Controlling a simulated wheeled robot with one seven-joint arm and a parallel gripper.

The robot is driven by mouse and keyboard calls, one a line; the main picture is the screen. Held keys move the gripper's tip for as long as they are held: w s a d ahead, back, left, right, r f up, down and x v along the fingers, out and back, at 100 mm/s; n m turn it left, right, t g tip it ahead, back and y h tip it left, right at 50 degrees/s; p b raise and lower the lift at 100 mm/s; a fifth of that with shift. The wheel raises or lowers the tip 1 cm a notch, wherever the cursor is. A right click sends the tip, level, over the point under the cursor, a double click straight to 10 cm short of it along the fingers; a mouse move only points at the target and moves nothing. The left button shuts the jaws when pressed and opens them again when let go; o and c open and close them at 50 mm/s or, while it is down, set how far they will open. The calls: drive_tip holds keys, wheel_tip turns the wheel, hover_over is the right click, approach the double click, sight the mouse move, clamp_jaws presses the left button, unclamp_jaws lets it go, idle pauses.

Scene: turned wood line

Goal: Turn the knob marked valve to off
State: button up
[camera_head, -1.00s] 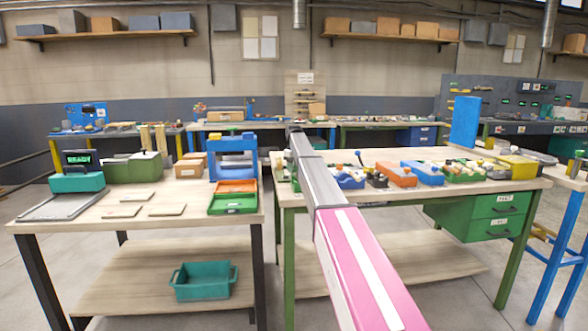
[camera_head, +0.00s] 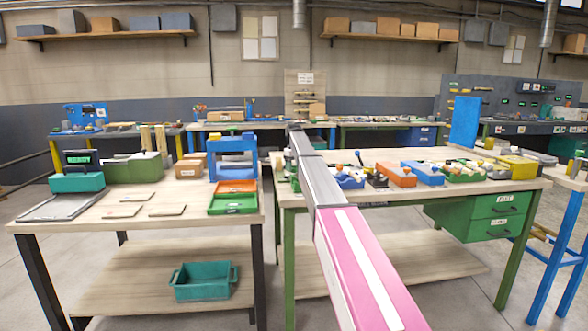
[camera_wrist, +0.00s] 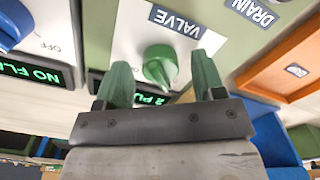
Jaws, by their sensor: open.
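The green knob (camera_wrist: 160,65) sits on a white plate under a label (camera_wrist: 177,20) reading VALVE, in the wrist view. Its pointing direction is hard to read, and small lettering on the plate below it is partly hidden. My gripper (camera_wrist: 161,72) is open, with one green finger to the left of the knob and one to the right. I cannot tell whether either finger touches it. In the head view my grey and pink arm reaches toward the benches, and the gripper and the knob cannot be made out there.
A blue knob (camera_wrist: 10,30) and a green-lit display (camera_wrist: 32,72) lie left of the valve plate. A DRAIN label (camera_wrist: 252,12) and an orange frame (camera_wrist: 285,65) lie right. The right bench (camera_head: 400,210) carries several small devices; a teal crate (camera_head: 203,283) stands under the left bench.

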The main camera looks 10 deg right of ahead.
wheel_tip(320, 180, up, 10)
drive_tip(key=shift+r, duration=0.15)
idle(0.3)
